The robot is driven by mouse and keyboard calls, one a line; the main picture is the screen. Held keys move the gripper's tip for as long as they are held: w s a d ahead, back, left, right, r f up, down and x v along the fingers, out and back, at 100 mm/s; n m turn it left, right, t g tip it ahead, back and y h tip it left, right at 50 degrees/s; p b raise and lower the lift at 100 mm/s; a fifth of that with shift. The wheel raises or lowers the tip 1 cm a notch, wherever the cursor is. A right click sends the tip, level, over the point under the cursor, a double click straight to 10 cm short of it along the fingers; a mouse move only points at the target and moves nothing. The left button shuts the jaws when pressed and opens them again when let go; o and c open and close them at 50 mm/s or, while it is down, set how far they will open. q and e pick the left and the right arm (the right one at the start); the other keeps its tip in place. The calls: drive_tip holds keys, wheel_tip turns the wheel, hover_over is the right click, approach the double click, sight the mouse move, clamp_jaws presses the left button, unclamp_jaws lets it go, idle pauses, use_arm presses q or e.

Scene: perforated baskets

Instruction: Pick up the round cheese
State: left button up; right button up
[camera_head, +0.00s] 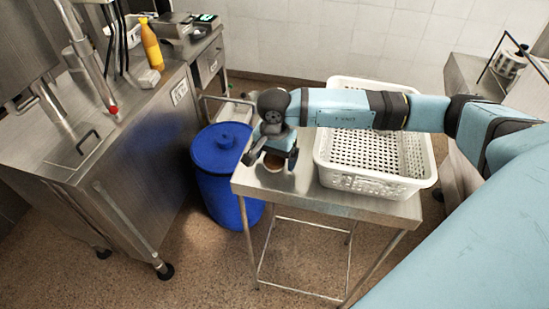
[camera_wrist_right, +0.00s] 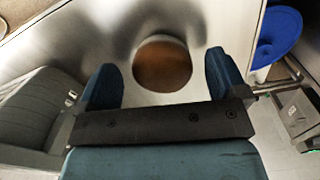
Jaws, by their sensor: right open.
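The round cheese (camera_head: 273,163), brown on top with a paler rim, lies on the steel table (camera_head: 300,192), left of the white basket. My right gripper (camera_head: 270,158) is over it, pointing down, with its fingers apart. In the right wrist view the cheese (camera_wrist_right: 162,66) shows between and just beyond the two blue fingers of the open right gripper (camera_wrist_right: 160,64). I see no contact between fingers and cheese. The gripper partly hides the cheese in the head view. My left gripper is not in view.
A white perforated basket (camera_head: 368,184) stands on the table to the right, under my right forearm. A blue barrel (camera_head: 220,185) stands left of the table. A steel counter (camera_head: 120,165) with an orange bottle (camera_head: 151,45) is further left.

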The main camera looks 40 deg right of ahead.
drive_tip(key=shift+f, duration=0.65)
drive_tip(key=c, duration=1.1)
drive_tip(key=shift+r, duration=0.15)
